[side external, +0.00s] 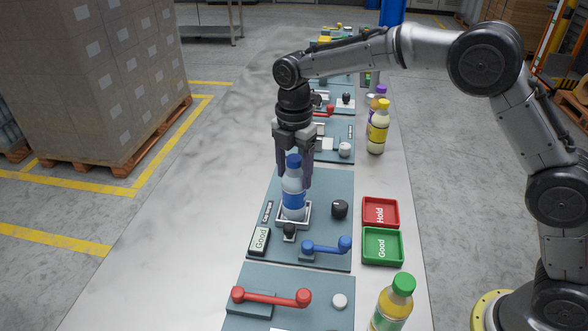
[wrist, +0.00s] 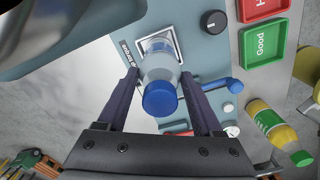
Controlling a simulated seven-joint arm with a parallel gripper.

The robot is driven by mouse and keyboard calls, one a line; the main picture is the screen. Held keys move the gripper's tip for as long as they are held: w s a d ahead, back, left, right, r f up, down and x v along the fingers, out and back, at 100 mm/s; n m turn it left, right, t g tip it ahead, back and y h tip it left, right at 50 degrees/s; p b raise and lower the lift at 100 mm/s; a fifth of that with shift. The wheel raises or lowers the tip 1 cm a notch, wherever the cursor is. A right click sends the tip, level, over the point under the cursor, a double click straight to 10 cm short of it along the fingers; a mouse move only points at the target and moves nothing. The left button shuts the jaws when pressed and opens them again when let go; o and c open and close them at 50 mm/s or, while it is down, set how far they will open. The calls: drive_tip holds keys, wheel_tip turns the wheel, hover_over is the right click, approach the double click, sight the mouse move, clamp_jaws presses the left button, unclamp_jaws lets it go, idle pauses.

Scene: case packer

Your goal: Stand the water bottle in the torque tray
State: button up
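The water bottle (side external: 294,199), clear with a blue label and blue cap, stands upright in the torque tray (side external: 307,222), a small square light-rimmed tray on the grey-blue panel. In the wrist view the bottle (wrist: 161,72) is seen from its cap end, with its base inside the rim of the tray (wrist: 145,42). My gripper (side external: 295,183) points down over the bottle. Its fingers (wrist: 160,74) are on either side of the bottle's upper part, with narrow gaps visible in the wrist view, so it looks open.
Red "Hold" (side external: 367,212) and green "Good" (side external: 368,246) trays lie to the right. A yellow bottle (side external: 391,307) stands nearer; other bottles (side external: 378,128) stand farther back. The table's left side is clear.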

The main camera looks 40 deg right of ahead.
drive_tip(key=o, duration=0.5)
drive_tip(key=shift+c, duration=0.2)
wheel_tip(320, 180, up, 11)
drive_tip(key=shift+r, duration=0.65)
drive_tip(key=shift+d+r, duration=0.1)
